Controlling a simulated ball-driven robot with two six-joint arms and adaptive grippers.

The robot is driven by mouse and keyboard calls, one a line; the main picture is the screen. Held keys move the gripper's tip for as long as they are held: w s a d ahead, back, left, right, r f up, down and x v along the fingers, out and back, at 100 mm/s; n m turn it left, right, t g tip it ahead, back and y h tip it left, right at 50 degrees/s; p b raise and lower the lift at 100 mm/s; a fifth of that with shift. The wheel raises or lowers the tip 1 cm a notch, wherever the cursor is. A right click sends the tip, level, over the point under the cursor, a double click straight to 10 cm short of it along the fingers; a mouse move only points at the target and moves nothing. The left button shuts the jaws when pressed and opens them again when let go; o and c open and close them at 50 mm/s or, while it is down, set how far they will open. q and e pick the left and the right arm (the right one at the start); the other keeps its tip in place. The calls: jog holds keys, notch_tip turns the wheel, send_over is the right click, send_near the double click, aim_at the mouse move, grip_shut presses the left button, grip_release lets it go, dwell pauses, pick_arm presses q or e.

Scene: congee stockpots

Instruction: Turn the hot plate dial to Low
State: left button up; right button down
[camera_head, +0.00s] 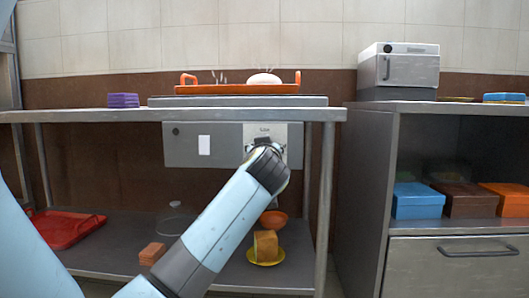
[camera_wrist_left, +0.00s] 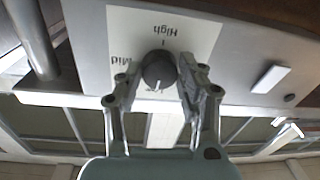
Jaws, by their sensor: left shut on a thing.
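The dial (camera_wrist_left: 157,71) is a dark round knob on a light label plate (camera_wrist_left: 200,38) of the hot plate's grey control box. In the left wrist view its pale pointer mark points down in the picture, away from the word High; Mid reads at the left. In the head view the plate (camera_head: 294,133) shows small text at its top, which looks like Low. My left gripper (camera_wrist_left: 156,88) has its fingers on both sides of the dial and is shut on it. In the head view my left gripper (camera_head: 265,150) hides the dial. My right gripper is not in view.
An orange tray (camera_head: 235,89) with a pale round thing sits on the hot plate (camera_head: 240,101) above. The steel table edge (camera_head: 80,115) runs over the control box. A red tray (camera_head: 62,230), brown block (camera_head: 152,253) and yellow plate (camera_head: 265,262) with bread lie on the lower shelf.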

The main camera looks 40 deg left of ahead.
pick_arm(q)
jog(key=shift+f+n, duration=0.2)
jog(key=shift+n, duration=0.3)
jog(key=o, duration=0.9)
jog(key=shift+o, duration=1.2)
jog(key=shift+r, duration=0.1)
jog(key=v, duration=1.2)
